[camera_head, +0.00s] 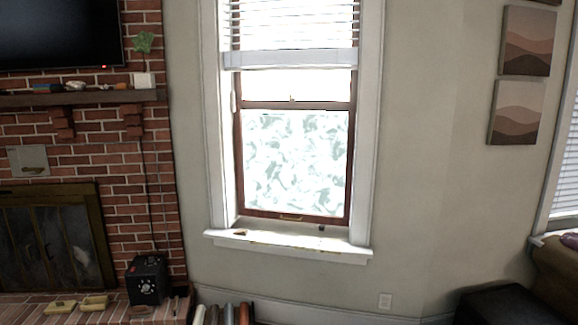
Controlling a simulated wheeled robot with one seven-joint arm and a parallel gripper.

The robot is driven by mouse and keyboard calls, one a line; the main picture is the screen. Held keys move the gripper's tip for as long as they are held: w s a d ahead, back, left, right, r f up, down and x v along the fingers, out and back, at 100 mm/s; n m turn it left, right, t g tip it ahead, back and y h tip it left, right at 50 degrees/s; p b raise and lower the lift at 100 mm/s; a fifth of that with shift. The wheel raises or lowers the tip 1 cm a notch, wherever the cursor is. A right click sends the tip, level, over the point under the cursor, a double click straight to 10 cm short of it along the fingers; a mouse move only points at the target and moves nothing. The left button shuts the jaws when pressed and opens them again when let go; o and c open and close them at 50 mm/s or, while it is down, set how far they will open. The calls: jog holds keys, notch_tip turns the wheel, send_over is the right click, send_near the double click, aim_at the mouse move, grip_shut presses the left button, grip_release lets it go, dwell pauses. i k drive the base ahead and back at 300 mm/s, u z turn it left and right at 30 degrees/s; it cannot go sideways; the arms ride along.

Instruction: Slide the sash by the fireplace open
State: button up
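The sash (295,162) is the lower half of the window right of the brick fireplace (45,245). It has a reddish-brown wooden frame and a bright, patterned pane. Its bottom rail (320,218) sits down at the white sill (290,243), so the sash looks shut. A small brass-coloured pull (291,217) is on the middle of the bottom rail. A small latch (292,98) shows at the meeting rail. My gripper is not in view.
A white blind (290,25) covers the window top. Small dark objects lie on the sill. A black box (147,280) stands on the brick hearth. Several rolled or upright items (225,314) stand below the window. A dark piece of furniture (503,305) is at lower right.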

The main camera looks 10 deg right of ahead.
aim_at(344, 222)
jog(key=z, duration=0.5)
jog(key=k, duration=0.6)
jog(key=z, duration=0.65)
jog(key=i, duration=1.45)
jog(key=u, duration=0.45)
jog(key=i, duration=1.65)
jog(key=u, duration=1.8)
jog(key=i, duration=1)
jog(key=u, duration=0.85)
